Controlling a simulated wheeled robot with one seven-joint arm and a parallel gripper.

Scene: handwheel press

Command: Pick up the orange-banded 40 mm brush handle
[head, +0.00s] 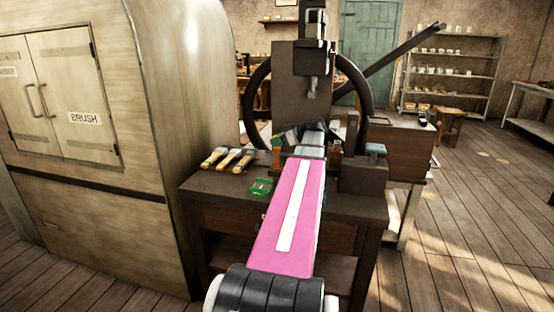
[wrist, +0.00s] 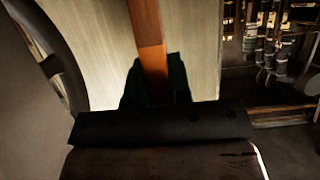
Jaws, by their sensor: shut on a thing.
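In the wrist view my gripper (wrist: 155,76) is shut on a brown wooden handle (wrist: 148,22). A brighter orange band (wrist: 153,60) crosses the handle close to the dark jaws. The handle's lower end is hidden between the jaws. In the head view my gripper (head: 308,133) is a dark shape beyond my pink arm, in front of the press. The arm and the dark press make its fingers and the held handle hard to make out there.
Several brushes (head: 229,158) lie on the dark bench (head: 205,183) at the left, near a green tray (head: 261,187). The press's handwheel (head: 256,95) and long lever (head: 408,50) stand behind. A large cabinet (head: 90,180) marked BRUSH fills the left. Floor at right is mostly open.

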